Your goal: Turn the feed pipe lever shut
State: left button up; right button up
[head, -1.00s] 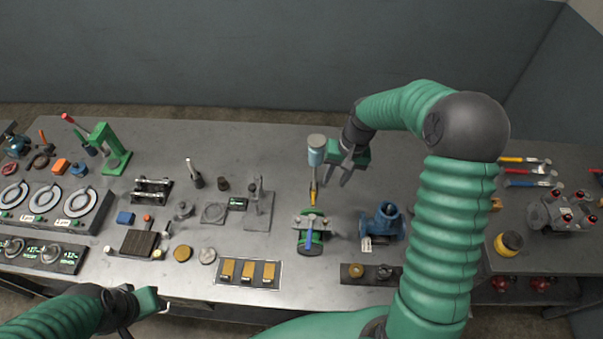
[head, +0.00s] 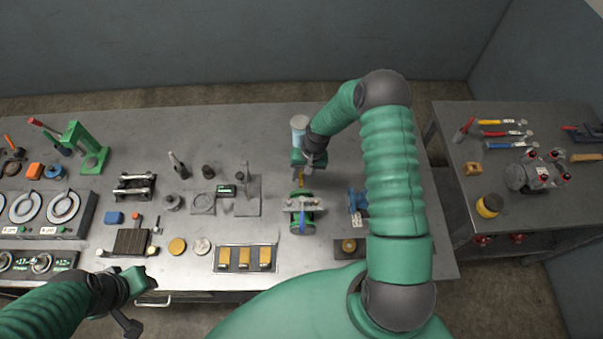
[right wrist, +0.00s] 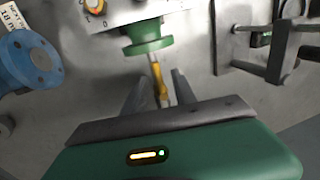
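A valve fitting with green flanges (head: 303,228) sits on the bench in the head view. A blue lever (head: 303,216) shows on its near side, and a yellow handle (head: 301,178) reaches from its far side. My right gripper (head: 310,165) is over the yellow handle. In the right wrist view, the yellow handle (right wrist: 159,80) on a pale stem runs from the green flange (right wrist: 148,42) to between the spread fingers of my right gripper (right wrist: 156,92). Contact cannot be made out. My left gripper (head: 138,279) is low at left, away from the fitting; its fingers are unclear.
A pale blue cylinder (head: 299,128) stands just behind the yellow handle. A blue flanged pipe piece (head: 355,200) stands to the right, partly behind my arm. A tall stand (head: 247,203) is to the left. A yellow-switch panel (head: 246,258) lies in front. A side table (head: 520,205) holds tools.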

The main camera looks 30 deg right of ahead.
jog(key=shift+s+f, duration=0.15)
jog(key=shift+s+a, duration=0.1)
jog(key=shift+s, duration=0.25)
jog(key=shift+w+f, duration=0.1)
jog(key=shift+w, duration=0.2)
grip_shut()
pick_arm(q)
jog(key=shift+s+r, duration=0.2)
jog(key=shift+s, duration=0.15)
jog(key=shift+f, duration=0.15)
pick_arm(e)
jog(key=shift+m, duration=0.3)
pick_arm(q)
jog(key=shift+s+d+f+b, duration=0.1)
jog(key=shift+f+b, duration=0.35)
jog(key=shift+b, duration=0.2)
pick_arm(e)
jog(key=w+m+h, duration=0.1)
jog(key=m, duration=0.4)
jog(key=w+a+m+h, duration=0.1)
jog(key=w+m, duration=0.1)
jog(key=m, duration=0.4)
jog(key=w+a+m+t+h, duration=0.1)
jog(key=w+m, duration=0.1)
jog(key=m, duration=0.3)
jog(key=shift+r, duration=0.25)
jog(key=shift+w+m, duration=0.15)
jog(key=shift+m, duration=0.15)
